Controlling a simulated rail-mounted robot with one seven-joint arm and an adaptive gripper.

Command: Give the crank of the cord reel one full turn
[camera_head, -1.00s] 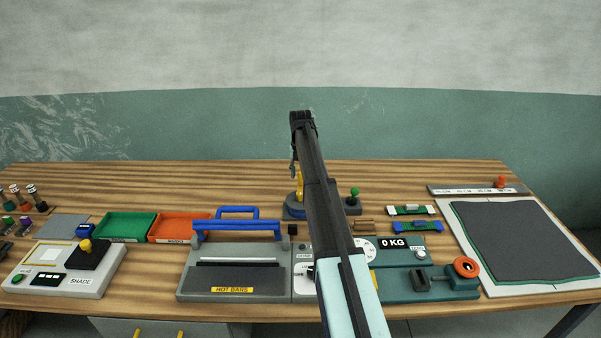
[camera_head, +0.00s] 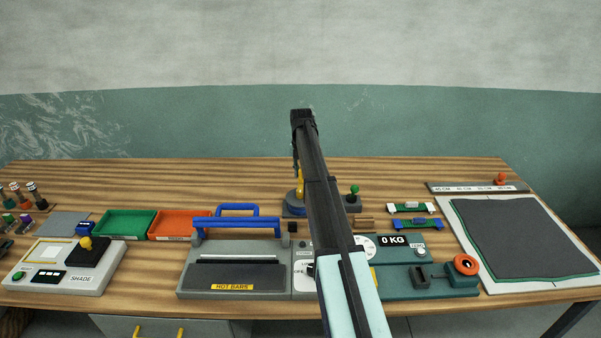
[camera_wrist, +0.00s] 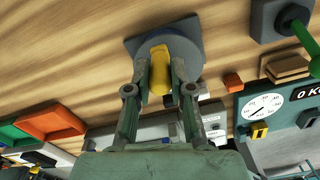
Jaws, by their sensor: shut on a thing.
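The cord reel is a blue-grey round drum (camera_wrist: 196,42) on a dark base, standing at the back middle of the bench. It also shows in the head view (camera_head: 291,199), partly hidden by my arm. Its yellow crank handle (camera_wrist: 160,62) stands up from the drum, and the handle's upper part (camera_head: 300,182) shows beside my arm in the head view. My gripper (camera_wrist: 160,78) is shut on the yellow handle, with one finger on each side. In the head view my arm hides most of the fingers.
A green-knobbed lever (camera_head: 354,193) stands just right of the reel. The hot-bar press (camera_head: 235,277) with its blue handle is in front to the left. Green (camera_head: 125,224) and orange (camera_head: 179,226) trays lie left. A teal scale unit (camera_head: 400,262) is at front right.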

